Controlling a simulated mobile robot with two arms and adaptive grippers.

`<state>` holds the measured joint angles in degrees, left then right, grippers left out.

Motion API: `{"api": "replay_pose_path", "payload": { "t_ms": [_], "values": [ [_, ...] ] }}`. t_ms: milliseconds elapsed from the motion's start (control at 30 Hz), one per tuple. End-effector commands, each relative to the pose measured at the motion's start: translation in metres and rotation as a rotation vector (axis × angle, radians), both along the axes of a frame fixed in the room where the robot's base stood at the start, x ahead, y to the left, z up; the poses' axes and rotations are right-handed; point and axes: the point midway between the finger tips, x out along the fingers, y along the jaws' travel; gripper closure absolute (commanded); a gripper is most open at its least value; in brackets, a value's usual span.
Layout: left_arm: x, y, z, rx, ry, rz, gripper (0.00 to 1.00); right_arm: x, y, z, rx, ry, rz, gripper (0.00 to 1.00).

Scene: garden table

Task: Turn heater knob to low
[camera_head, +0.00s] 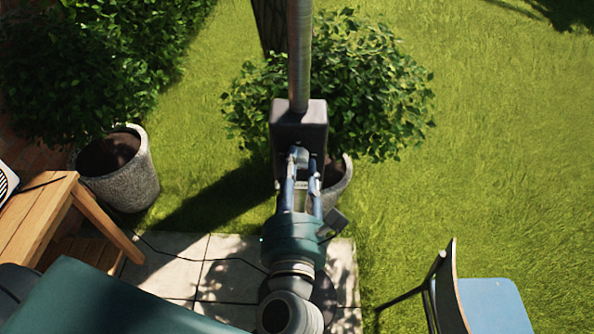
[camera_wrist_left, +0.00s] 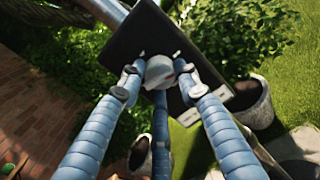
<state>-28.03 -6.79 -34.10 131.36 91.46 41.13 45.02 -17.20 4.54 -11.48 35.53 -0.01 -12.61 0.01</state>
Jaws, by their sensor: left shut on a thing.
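The heater is a dark grey box (camera_head: 298,128) on a metal pole (camera_head: 299,50), in the middle of the head view. Its light grey round knob (camera_head: 300,156) is on the near face. My right gripper is not in view.
Potted bushes stand behind the heater (camera_head: 390,100) and at the left (camera_head: 120,170). A wooden table (camera_head: 35,215) is at the left, and a chair with a blue seat (camera_head: 495,305) at the lower right. Paving slabs (camera_head: 225,285) lie below; open grass is at the right.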

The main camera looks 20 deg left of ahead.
Motion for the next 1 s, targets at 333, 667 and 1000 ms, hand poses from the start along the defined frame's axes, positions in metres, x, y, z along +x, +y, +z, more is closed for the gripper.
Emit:
{"api": "replay_pose_path", "payload": {
  "t_ms": [333,667,1000],
  "values": [
    [-0.0011,-0.0009,-0.0092,-0.026,0.013,0.001,0.94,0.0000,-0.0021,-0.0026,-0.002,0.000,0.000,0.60],
    [-0.0010,-0.0011,-0.0081,-0.024,0.011,-0.001,0.49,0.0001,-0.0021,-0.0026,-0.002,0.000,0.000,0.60],
    [-0.0005,-0.0008,-0.0013,0.018,0.013,-0.002,0.49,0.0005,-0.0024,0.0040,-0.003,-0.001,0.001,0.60]
  ]
}}
